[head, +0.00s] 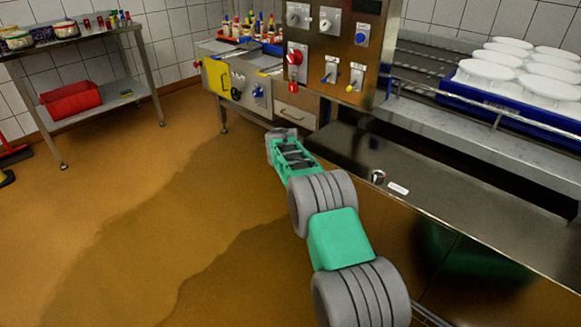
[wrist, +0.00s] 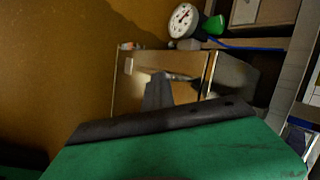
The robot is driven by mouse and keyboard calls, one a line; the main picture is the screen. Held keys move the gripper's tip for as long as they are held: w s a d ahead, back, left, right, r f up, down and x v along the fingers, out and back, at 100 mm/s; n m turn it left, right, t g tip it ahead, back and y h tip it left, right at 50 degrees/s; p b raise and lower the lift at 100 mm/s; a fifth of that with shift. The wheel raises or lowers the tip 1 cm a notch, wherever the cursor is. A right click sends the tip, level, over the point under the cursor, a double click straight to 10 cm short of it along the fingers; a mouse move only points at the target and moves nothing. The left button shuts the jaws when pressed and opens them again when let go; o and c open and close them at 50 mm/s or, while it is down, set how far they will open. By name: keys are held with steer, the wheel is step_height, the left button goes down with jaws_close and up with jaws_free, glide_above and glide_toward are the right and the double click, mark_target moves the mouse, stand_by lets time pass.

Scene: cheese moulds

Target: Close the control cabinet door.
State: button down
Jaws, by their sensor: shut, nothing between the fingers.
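My gripper (head: 276,143) reaches forward, low, beside the left end of the steel counter in the head view. Its shut dark fingers (wrist: 157,88) point at a brownish steel panel (wrist: 135,85) in the wrist view. The panel looks like the cabinet door, with a small pale label near its upper left corner. A dark gap (wrist: 235,80) lies to the right of its edge, so it seems to stand open. I cannot tell whether the fingers touch it. In the head view no cabinet door can be clearly picked out.
A round white gauge (wrist: 185,20) sits above the panel. A hanging control box (head: 330,45) with knobs stands behind my gripper. White moulds (head: 490,72) lie in a blue tray at right. A steel table (head: 75,40) stands at left.

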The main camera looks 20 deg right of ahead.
steer(key=shift+w+d+r, duration=0.2)
steer(key=shift+d+r, duration=0.1)
steer(key=shift+d, duration=0.4)
steer(key=shift+a, duration=0.1)
